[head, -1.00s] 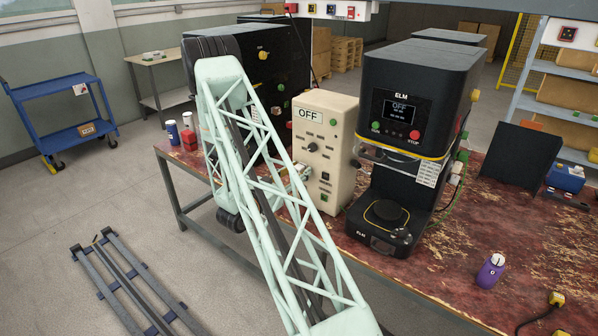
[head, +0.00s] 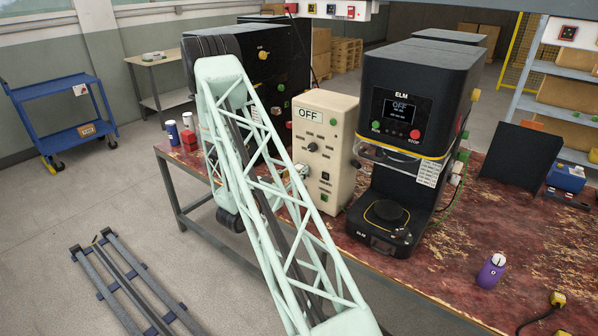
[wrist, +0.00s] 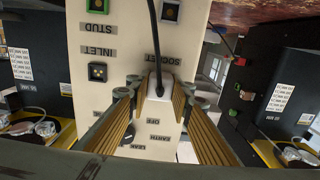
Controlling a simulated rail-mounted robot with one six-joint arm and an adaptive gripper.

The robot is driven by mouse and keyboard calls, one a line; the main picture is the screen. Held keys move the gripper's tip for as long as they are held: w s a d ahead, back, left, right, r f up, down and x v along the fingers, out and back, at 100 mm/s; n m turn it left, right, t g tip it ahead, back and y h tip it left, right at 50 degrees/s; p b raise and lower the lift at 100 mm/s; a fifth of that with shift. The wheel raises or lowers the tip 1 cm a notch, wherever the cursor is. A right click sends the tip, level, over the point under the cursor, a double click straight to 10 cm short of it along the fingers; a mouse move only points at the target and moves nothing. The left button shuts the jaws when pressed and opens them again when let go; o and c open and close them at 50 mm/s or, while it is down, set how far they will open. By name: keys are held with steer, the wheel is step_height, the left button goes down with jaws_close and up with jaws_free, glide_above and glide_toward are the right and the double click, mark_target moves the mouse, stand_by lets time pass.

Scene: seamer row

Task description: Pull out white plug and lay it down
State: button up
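The white plug (wrist: 159,84) shows in the wrist view at the cream panel, with its black cord rising from it across the picture. My gripper (wrist: 157,91) has one finger on each side of the plug, with ribbed yellow-brown pads. The right finger looks very close to the plug, and the left fingertip is near its other side. I cannot tell whether the pads press on it. In the head view my pale green lattice arm hides the plug and most of the gripper, beside the cream panel box (head: 341,150) marked OFF.
The black ELM machine (head: 421,75) stands right of the panel box. The bench front right is mostly clear.

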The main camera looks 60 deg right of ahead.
steer(key=c, duration=0.4)
steer(key=shift+a, duration=0.35)
steer(key=shift+a, duration=0.3)
steer(key=shift+w+a+b, duration=0.2)
steer(key=shift+a+b, duration=0.55)
steer(key=shift+a, duration=1.6)
